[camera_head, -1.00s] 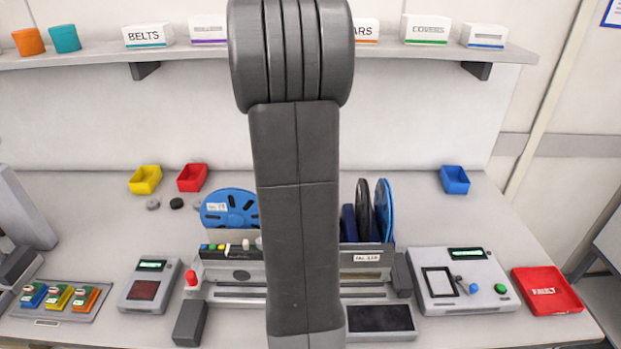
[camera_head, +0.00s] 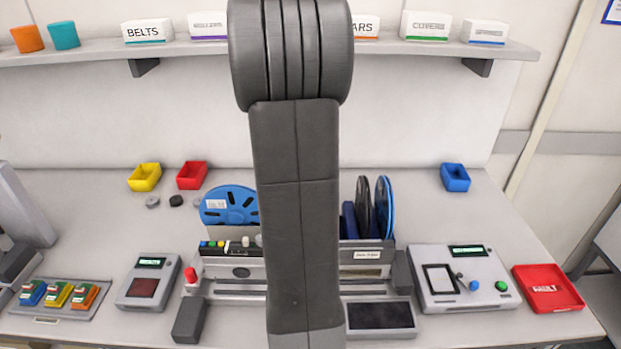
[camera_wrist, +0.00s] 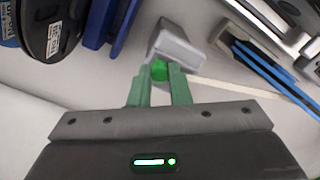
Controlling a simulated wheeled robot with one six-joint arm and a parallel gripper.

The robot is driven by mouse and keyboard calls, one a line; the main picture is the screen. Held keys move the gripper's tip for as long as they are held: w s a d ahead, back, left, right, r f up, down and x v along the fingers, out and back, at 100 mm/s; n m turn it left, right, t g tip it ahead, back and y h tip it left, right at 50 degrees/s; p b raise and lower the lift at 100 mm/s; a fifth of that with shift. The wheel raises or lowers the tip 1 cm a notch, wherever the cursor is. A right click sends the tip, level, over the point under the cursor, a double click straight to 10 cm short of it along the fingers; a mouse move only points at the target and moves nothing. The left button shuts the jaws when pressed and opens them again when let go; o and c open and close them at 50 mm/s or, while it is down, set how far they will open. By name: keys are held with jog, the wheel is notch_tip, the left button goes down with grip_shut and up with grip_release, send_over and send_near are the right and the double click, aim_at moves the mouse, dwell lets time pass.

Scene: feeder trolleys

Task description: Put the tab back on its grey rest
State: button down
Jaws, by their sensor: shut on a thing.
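In the wrist view my gripper (camera_wrist: 159,70) shows two green fingers. A small bright green piece (camera_wrist: 158,74), which looks like the tab, sits between their tips and they are shut on it. A light grey block (camera_wrist: 175,45), possibly the grey rest, lies just beyond the fingertips, in line with the green piece. I cannot tell whether the green piece touches this block. In the head view my own arm covers the middle of the bench and hides my gripper, the tab and the block.
Reels (camera_head: 383,207) stand in the feeder behind and right of my arm; dark reels and blue plates (camera_wrist: 100,22) show at the wrist view's upper left. A right-hand device (camera_head: 462,279) has a green button. A red fault tray (camera_head: 547,288) sits farther right. A shelf (camera_head: 290,50) spans the back.

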jog(key=c, duration=1.3)
grip_release()
notch_tip(320, 180, up, 14)
jog(key=shift+f, duration=0.1)
notch_tip(320, 180, down, 14)
jog(key=shift+r, duration=0.2)
